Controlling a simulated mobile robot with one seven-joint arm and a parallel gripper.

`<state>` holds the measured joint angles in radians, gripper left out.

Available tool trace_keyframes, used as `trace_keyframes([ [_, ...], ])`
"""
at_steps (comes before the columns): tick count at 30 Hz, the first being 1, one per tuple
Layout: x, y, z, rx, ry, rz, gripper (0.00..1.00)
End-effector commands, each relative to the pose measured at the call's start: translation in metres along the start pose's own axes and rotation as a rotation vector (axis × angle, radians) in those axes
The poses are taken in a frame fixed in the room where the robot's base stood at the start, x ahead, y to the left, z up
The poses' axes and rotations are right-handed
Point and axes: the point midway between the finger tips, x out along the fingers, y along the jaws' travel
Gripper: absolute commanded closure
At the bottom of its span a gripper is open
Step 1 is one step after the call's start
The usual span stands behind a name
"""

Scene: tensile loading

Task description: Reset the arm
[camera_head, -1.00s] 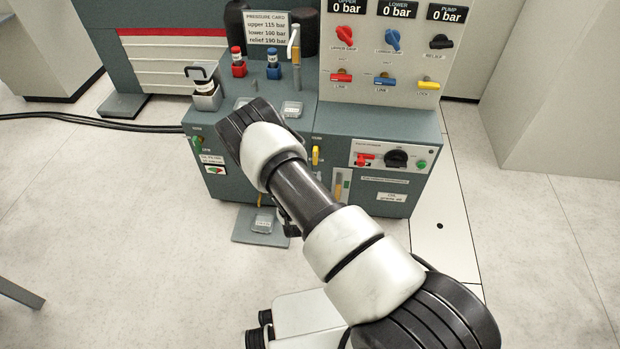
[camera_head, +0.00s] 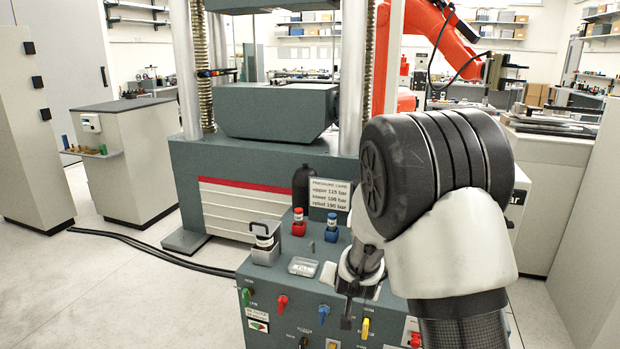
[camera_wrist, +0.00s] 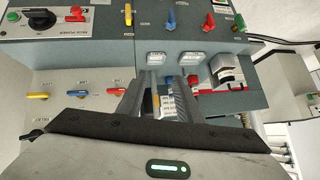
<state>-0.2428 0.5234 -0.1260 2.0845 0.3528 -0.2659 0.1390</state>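My arm (camera_head: 440,160) is raised and folded at the right of the head view, with its black joint housing close to the camera. My gripper (camera_head: 347,318) hangs below it, pointing down in front of the grey hydraulic bench (camera_head: 265,275). In the wrist view my gripper (camera_wrist: 163,76) shows two dark fingers set apart. Bench parts show through the gap and nothing is visibly held. The fingers look clear of the bench controls, though the exact distance is hard to tell. The arm hides much of the bench's right side and the gauge panel.
The testing machine (camera_head: 270,165) stands behind. Floor at left is open, crossed by black cables (camera_head: 150,250).

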Motion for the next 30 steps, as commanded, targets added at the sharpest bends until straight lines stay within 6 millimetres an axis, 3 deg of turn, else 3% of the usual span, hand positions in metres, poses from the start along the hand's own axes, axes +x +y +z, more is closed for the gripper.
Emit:
trace_keyframes([
  [1, -0.030, -0.004, -0.014, -0.003, -0.014, -0.022, 0.67],
  [3, -0.067, -0.006, -0.022, -0.022, -0.052, -0.045, 0.67],
  [7, -0.139, -0.003, -0.027, -0.072, -0.115, -0.078, 0.67],
  [12, -0.232, 0.015, -0.015, -0.157, -0.183, -0.092, 0.67],
  [15, -0.277, 0.030, 0.001, -0.209, -0.218, -0.082, 0.67],
  [21, -0.337, 0.058, 0.031, -0.282, -0.264, -0.047, 0.67],
  [29, -0.387, 0.090, 0.068, -0.343, -0.306, 0.013, 0.67],
  [30, -0.398, 0.090, 0.063, -0.348, -0.311, 0.018, 0.67],
])
